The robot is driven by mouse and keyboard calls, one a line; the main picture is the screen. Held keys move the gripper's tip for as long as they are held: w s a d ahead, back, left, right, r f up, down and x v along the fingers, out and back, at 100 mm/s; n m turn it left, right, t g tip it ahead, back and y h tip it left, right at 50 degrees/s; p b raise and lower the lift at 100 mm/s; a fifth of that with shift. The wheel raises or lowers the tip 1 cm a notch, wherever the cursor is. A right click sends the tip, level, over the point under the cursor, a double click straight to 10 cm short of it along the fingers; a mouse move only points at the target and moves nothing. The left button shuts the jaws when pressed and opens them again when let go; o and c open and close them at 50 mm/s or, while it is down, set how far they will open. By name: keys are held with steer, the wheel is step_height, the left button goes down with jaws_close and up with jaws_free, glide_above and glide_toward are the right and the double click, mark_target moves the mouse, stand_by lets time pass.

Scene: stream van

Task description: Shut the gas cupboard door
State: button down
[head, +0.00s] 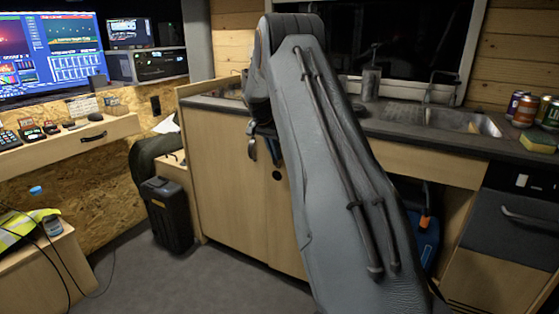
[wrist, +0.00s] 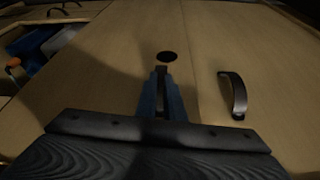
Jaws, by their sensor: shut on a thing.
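The gas cupboard door appears to be the pale wood panel with a round dark hole (head: 277,175), under the counter in the head view. In the wrist view the door (wrist: 110,75) fills the middle, with the hole (wrist: 167,57) just beyond my fingertips. My gripper (wrist: 161,78) has its blue fingers close together around a dark piece, which looks like the door's handle, mostly hidden between them. The door looks about level with the panel beside it; I cannot tell if a small gap remains. In the head view my arm hides my fingertips and much of the door.
The neighbouring panel has a dark handle (wrist: 235,95), close beside my gripper. A blue container (head: 425,240) stands in an open bay to the right of my arm. A sink (head: 478,122) and cans (head: 525,110) are on the counter. A black case (head: 166,215) stands at left.

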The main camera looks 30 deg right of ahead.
steer(key=shift+w+d+m, duration=0.4)
steer(key=shift+d, duration=0.25)
steer(key=shift+d, duration=0.2)
steer(key=c, duration=1.9)
jaws_free()
steer(key=shift+d, duration=0.15)
steer(key=shift+w+r, duration=0.1)
steer(key=shift+r, duration=0.05)
steer(key=shift+a+r, duration=0.25)
steer(key=shift+r, duration=0.05)
steer(key=v, duration=0.7)
